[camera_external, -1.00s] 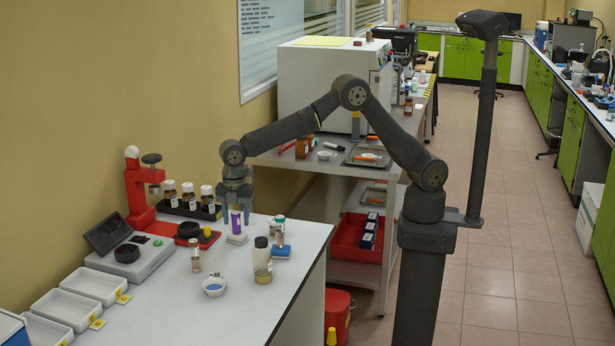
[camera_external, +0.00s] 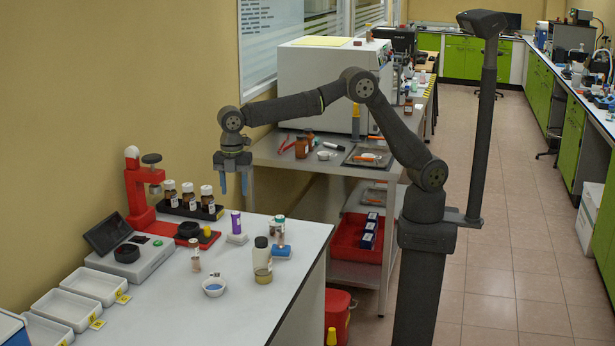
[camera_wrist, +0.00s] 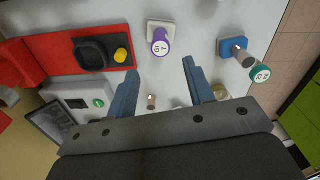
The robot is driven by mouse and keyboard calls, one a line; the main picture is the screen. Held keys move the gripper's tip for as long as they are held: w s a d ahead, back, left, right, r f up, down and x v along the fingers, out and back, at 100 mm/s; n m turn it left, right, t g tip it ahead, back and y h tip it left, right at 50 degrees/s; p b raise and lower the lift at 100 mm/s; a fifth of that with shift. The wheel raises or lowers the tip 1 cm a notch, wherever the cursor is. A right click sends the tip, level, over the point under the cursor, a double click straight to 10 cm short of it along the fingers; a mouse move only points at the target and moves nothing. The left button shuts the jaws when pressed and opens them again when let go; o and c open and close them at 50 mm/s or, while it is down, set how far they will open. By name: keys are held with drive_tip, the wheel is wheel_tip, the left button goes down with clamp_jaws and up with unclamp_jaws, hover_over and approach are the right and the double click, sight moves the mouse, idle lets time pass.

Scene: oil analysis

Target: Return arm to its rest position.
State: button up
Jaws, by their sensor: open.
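My gripper (camera_external: 233,184) hangs above the back of the white table, pointing down, with its blue fingers apart and nothing between them. In the wrist view my gripper (camera_wrist: 160,80) is open, its two fingers spread above the table top. The purple-capped vial (camera_external: 236,222) stands upright on a small white base below my gripper, clear of the fingers. The same purple-capped vial (camera_wrist: 160,42) shows ahead of the fingers in the wrist view. My arm reaches left from its column, with its elbow raised.
A red press (camera_external: 138,190), a rack of brown bottles (camera_external: 188,207) and a grey device (camera_external: 125,255) stand left on the table. A cream bottle (camera_external: 262,258), a blue stand (camera_external: 281,251) and a small bowl (camera_external: 214,287) are nearer the front. White trays (camera_external: 95,286) lie at front left.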

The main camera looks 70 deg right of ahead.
sight(236, 212)
wheel_tip(236, 212, down, 12)
drive_tip(key=shift+r, duration=1.95)
